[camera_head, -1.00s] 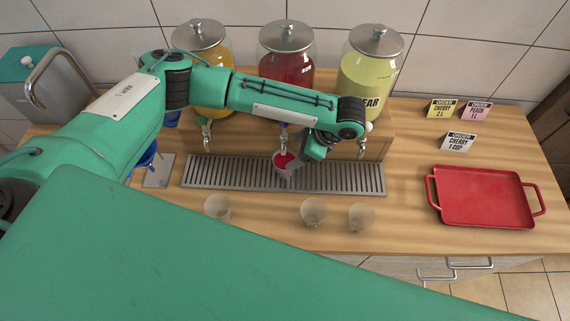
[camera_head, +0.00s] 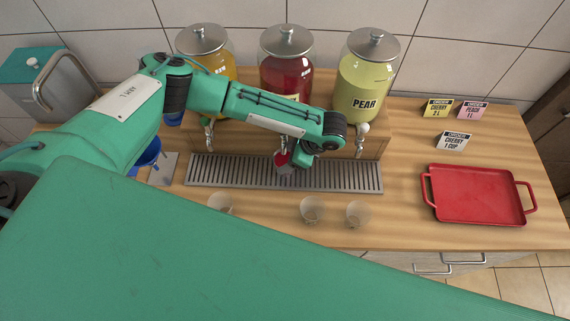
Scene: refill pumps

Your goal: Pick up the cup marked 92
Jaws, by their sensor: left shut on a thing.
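My left gripper (camera_head: 287,166) is shut on a cup with red liquid (camera_head: 281,158) over the drip tray, below the tap of the red dispenser. The gripper and wrist hide much of this cup, and it looks tilted. Three clear, empty-looking cups stand on the wooden counter in front of the tray: a left cup (camera_head: 220,203), a middle cup (camera_head: 312,210) and a right cup (camera_head: 357,214). No number 92 can be read on any cup. My right gripper is not in view.
Behind the grated drip tray (camera_head: 345,178) stand an orange dispenser (camera_head: 222,62), a red dispenser (camera_head: 287,72) and a yellow pear dispenser (camera_head: 362,88). A red tray (camera_head: 478,195) and several order cards (camera_head: 454,142) are at the right. A blue container (camera_head: 148,155) is at the left.

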